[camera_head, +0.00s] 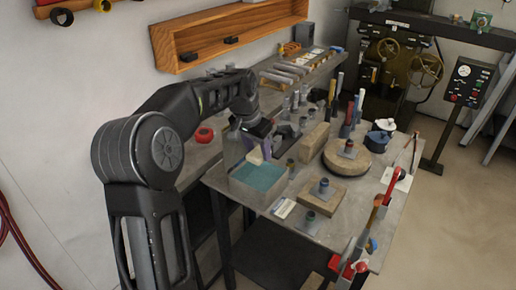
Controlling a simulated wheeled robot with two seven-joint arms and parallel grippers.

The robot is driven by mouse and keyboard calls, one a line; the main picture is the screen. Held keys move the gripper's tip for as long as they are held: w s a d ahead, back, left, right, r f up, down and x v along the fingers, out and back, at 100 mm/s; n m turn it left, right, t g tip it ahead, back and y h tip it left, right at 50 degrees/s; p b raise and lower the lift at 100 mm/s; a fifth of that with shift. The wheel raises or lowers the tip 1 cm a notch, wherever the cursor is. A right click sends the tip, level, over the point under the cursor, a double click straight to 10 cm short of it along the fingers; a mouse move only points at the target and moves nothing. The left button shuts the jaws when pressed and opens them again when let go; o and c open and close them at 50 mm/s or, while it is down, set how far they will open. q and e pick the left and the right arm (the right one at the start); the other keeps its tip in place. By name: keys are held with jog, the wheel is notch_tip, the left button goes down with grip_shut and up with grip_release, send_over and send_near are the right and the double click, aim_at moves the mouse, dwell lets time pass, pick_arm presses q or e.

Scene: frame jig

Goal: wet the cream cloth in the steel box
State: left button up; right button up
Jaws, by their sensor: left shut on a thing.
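The steel box (247,197) stands at the near left corner of the workbench, with teal liquid (260,177) inside. My left gripper (259,143) is above the back part of the box, fingers pointing down. It is shut on the cream cloth (255,156), a small pale piece hanging just over the liquid. I cannot tell whether the cloth's lower edge touches the liquid. My right gripper is not in view.
On the bench (290,233) are wooden blocks (320,197), a round wooden board (347,160) and a dark pot (378,140). Red-handled clamps (388,189) line the right edge. A red ring (204,135) lies behind my left arm. A small white card (284,208) lies beside the box.

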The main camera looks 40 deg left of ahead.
pick_arm(q)
notch_tip(320, 180, down, 4)
jog(key=b, duration=0.3)
jog(key=shift+f, duration=0.2)
jog(key=shift+f+b, duration=1.55)
jog(key=shift+f, duration=0.85)
jog(key=shift+r+p, duration=2.8)
jog(key=shift+r, duration=0.75)
jog(key=shift+r, duration=0.1)
notch_tip(320, 180, up, 6)
jog(key=p, duration=0.4)
jog(key=shift+p, duration=0.35)
